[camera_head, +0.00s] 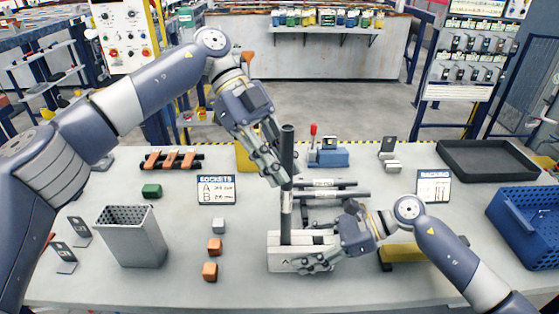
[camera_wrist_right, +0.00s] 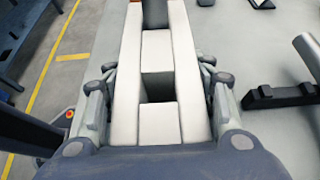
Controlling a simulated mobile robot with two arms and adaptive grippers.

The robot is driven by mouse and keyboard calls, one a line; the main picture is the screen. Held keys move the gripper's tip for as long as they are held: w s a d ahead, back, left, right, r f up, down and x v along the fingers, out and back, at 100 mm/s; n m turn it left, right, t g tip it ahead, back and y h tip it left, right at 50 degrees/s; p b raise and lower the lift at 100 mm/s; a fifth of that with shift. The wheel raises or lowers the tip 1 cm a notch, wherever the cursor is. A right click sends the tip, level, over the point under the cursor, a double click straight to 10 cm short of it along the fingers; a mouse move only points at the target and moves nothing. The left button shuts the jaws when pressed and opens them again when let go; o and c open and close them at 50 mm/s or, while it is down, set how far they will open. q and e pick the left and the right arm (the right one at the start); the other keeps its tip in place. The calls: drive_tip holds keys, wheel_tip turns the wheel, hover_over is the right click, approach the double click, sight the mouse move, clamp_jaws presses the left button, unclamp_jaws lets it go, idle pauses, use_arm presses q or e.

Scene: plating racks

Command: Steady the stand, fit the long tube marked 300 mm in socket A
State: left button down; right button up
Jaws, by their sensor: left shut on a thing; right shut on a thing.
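A long dark tube (camera_head: 287,145) with a pale label band stands upright in the head view. My left gripper (camera_head: 278,176) is shut on its upper-middle part. The tube's lower end meets the left part of the white stand (camera_head: 283,253); how deep it sits cannot be told. My right gripper (camera_head: 322,260) is shut on the stand from its right side. In the right wrist view, its fingers lie along both sides of the stand (camera_wrist_right: 133,90), with a dark opening between the pale walls. The SOCKETS sign (camera_head: 216,189) lists A and B.
Other dark tubes (camera_head: 333,194) lie on a rack behind the stand. A grey perforated bin (camera_head: 131,237) and small orange blocks (camera_head: 210,271) are left. A yellow block (camera_head: 402,252), a blue basket (camera_head: 527,232) and a black tray (camera_head: 488,160) are right.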

use_arm(q)
drive_tip(key=shift+f, duration=2)
drive_tip(key=c, duration=1.4)
unclamp_jaws()
drive_tip(key=shift+v, duration=3.75)
use_arm(e)
drive_tip(key=o, duration=1.3)
